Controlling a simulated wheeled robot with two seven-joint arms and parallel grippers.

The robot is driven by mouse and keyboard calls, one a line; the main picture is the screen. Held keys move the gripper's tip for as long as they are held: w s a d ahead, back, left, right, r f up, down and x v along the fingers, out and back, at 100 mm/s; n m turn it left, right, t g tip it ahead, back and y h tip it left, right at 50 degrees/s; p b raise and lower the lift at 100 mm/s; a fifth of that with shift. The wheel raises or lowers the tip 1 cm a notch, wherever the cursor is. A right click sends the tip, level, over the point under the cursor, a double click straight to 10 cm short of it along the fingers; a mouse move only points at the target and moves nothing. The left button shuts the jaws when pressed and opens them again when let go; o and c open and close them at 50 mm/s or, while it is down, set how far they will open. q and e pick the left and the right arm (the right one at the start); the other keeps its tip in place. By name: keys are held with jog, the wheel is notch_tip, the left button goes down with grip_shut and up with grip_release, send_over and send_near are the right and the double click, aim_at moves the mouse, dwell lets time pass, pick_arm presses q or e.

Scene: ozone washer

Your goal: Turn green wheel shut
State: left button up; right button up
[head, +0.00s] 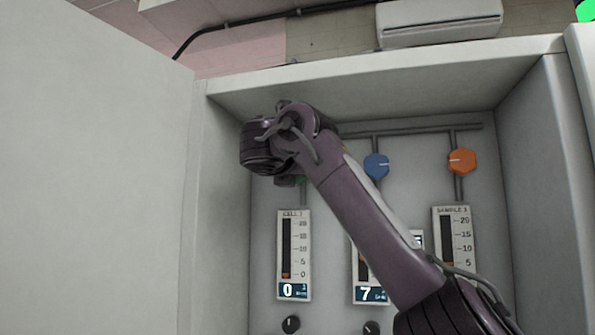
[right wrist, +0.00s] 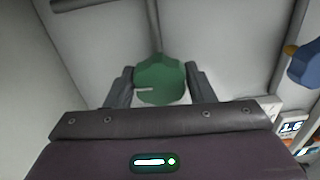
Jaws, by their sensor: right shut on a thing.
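The green wheel (right wrist: 160,80) shows in the right wrist view between the two fingers of my right gripper (right wrist: 160,88), one finger on each side. The gripper is shut on it. A pale pointer mark on the wheel's face points left in that view. In the head view my right arm reaches in from the lower right and its wrist hides nearly all of the green wheel. The gauge labelled CELL (head: 294,255) below it reads 0, with its indicator near the bottom of the scale. My left gripper is not in view.
A blue wheel (head: 377,166) and an orange wheel (head: 461,161) sit on pipes to the right. A middle gauge showing 7 (head: 366,293) is partly behind my arm. The right gauge (head: 453,235) is partly covered. Cabinet walls enclose both sides, with an open door panel (head: 90,170) at left.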

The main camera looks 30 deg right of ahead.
jog(key=shift+f+n, duration=0.1)
jog(key=shift+n, duration=0.3)
jog(key=o, duration=1)
jog(key=shift+c, duration=0.2)
jog(key=shift+a, duration=0.1)
jog(key=b+v, duration=0.4)
jog(key=v, duration=0.3)
jog(key=shift+s+a, duration=0.2)
jog(key=shift+s, duration=0.05)
jog(key=shift+d, duration=0.1)
